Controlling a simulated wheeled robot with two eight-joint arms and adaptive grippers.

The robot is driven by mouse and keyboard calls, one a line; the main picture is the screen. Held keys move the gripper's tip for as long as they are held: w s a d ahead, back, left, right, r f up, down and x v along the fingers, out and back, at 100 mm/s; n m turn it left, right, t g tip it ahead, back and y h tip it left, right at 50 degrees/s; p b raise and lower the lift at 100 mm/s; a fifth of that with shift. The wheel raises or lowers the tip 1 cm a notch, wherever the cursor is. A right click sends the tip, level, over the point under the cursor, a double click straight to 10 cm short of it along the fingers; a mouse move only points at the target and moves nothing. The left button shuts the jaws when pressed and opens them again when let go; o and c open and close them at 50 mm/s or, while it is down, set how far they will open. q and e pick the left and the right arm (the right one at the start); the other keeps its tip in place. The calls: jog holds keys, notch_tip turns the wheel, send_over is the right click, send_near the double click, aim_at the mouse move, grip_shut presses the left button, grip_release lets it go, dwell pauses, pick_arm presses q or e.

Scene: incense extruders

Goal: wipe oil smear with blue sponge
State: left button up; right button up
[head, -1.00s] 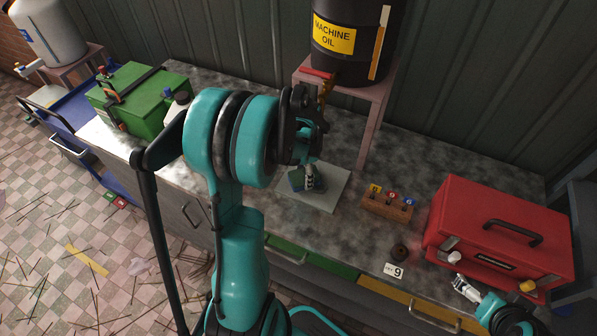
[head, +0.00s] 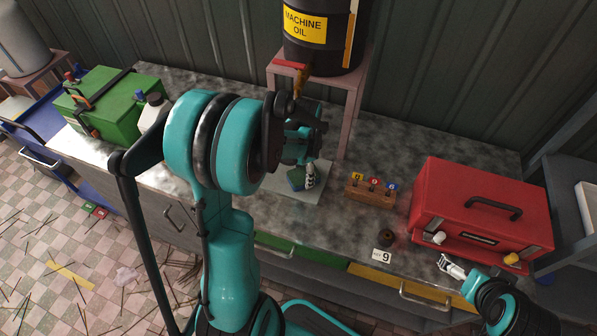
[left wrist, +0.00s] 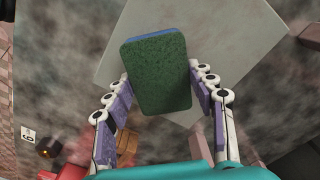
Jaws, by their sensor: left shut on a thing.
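The sponge (left wrist: 158,75) has a green scouring face and a blue edge. My left gripper (left wrist: 160,98) is shut on it, with fingers along both sides. In the head view the sponge (head: 296,181) and left gripper (head: 309,176) are over the pale grey sheet (head: 312,193) on the counter. The sheet (left wrist: 215,35) lies behind the sponge in the left wrist view. I cannot tell whether the sponge touches it. No oil smear shows clearly; the sponge and arm hide part of the sheet. My right gripper (head: 451,266) is near the red toolbox; its finger state is unclear.
A machine oil drum (head: 318,35) on a pink stand (head: 349,110) rises behind the sheet. A wooden block (head: 370,194) with coloured tags, a dark round piece (head: 386,236), a number 9 card (head: 382,255) and the red toolbox (head: 482,205) stand right. A green box (head: 112,100) is left.

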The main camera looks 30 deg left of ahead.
pick_arm(q)
jog(key=shift+w+d+f, duration=0.1)
jog(key=shift+w+d, duration=0.1)
jog(key=shift+d, duration=1)
jog(key=shift+a+r+p, duration=0.1)
jog(key=shift+r+p, duration=2.1)
jog(key=shift+r, duration=0.85)
jog(key=shift+r+p, duration=1.1)
jog(key=shift+r, duration=0.4)
jog(key=shift+f, duration=0.1)
